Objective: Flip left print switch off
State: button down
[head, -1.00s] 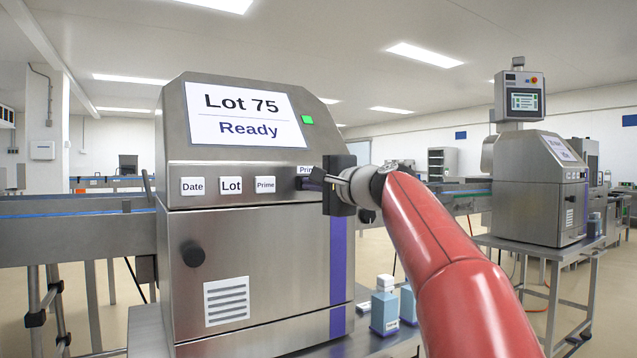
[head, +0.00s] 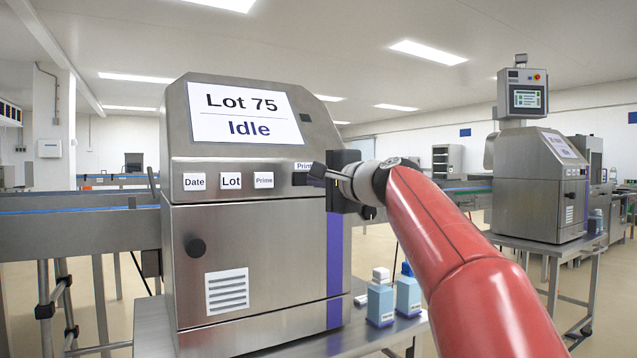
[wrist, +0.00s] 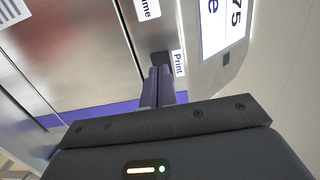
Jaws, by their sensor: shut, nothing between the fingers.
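The near printer (head: 255,285) is a steel cabinet whose screen (head: 245,114) reads "Lot 75 Idle". The Print label (head: 303,166) is at the right end of its row of buttons and also shows in the wrist view (wrist: 178,63). Just beside that label is the dark print switch (wrist: 160,58); its exact tilt is hard to tell. My gripper (head: 313,172) is shut and empty, its fingertips at the switch. The shut fingers (wrist: 158,72) overlap the switch's edge in the wrist view, so I cannot tell whether they touch it.
Date (head: 194,181), Lot (head: 231,181) and Prime (head: 263,180) buttons sit left of the switch. A black knob (head: 196,248) sticks out below. Bottles (head: 380,305) stand on the bench to the right. A second printer (head: 540,190) stands farther right.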

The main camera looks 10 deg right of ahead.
jog(key=s+a+b+v, duration=0.1)
jog(key=a+b+v, duration=0.1)
jog(key=v, duration=0.6)
jog(key=shift+s+d, duration=0.15)
jog(key=shift+s, duration=0.1)
jog(key=s+a+f+n+g+h+p, duration=0.1)
jog(key=s+f+n+g, duration=0.1)
jog(key=s+f, duration=0.35)
jog(key=s+a+f+n+g+h, duration=0.1)
jog(key=s+f+n+g, duration=0.1)
jog(key=f, duration=0.6)
jog(key=s+a+f+n+g+h+p, duration=0.1)
jog(key=s+f+n+g, duration=0.1)
jog(key=s+f, duration=0.35)
jog(key=s+d+f+n+g+h, duration=0.1)
jog(key=s+f+n+g+h, duration=0.1)
jog(key=s+f, duration=0.5)
jog(key=s+d+f+n+g+h+p, duration=0.1)
jog(key=s+f+n, duration=0.4)
jog(key=f, duration=1)
jog(key=s+d+g+h, duration=0.1)
jog(key=s, duration=0.1)
jog(key=shift+s+d+f+g+h, duration=0.15)
jog(key=shift+s+f+g+h, duration=0.15)
jog(key=shift+g, duration=0.1)
